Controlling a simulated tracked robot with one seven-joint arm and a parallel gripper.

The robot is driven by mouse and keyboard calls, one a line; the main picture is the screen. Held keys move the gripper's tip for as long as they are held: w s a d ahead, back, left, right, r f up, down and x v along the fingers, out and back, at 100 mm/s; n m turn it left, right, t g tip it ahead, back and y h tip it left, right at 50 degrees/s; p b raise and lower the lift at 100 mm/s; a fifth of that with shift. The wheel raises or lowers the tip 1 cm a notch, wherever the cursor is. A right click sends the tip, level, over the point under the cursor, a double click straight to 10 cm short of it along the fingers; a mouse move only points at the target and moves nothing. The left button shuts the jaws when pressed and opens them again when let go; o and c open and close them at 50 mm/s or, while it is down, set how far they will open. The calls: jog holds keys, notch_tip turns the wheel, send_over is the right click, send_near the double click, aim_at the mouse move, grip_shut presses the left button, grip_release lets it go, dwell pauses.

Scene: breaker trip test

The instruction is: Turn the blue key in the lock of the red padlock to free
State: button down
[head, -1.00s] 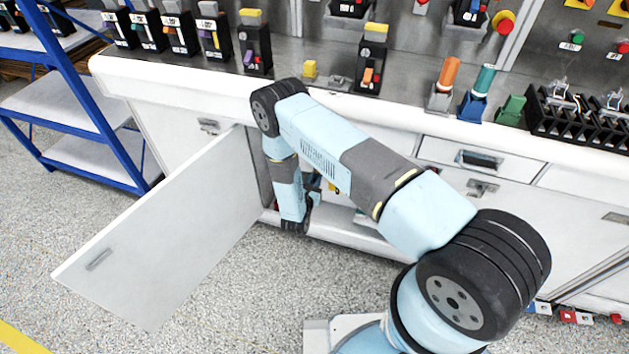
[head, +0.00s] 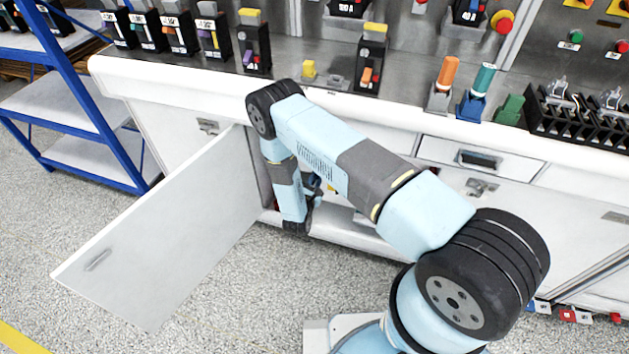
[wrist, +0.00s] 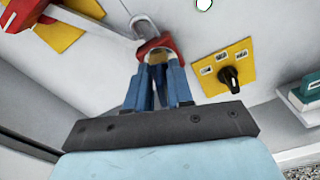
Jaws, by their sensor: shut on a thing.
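The red padlock (wrist: 157,47) hangs by its grey shackle (wrist: 144,26) in the wrist view, its body just beyond my fingertips. My gripper (wrist: 158,68) has its blue fingers closed together right at the underside of the padlock. The blue key is between the fingertips and almost wholly hidden by them, so its angle in the lock cannot be told. The shackle looks closed, though its lower ends are hidden behind the body. In the head view my arm reaches into the open cabinet and hides the padlock.
A yellow plate with a black rotary knob (wrist: 229,76) is right of the padlock. A red handle (wrist: 40,28) on a yellow plate is at upper left. A teal and white block (wrist: 308,92) sits at right. The open cabinet door (head: 165,235) stands left of my arm.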

jog(key=shift+m, duration=1)
jog(key=shift+d+f+m, duration=0.1)
jog(key=shift+m, duration=0.8)
jog(key=shift+s+d+f+m, duration=0.1)
jog(key=shift+m, duration=0.9)
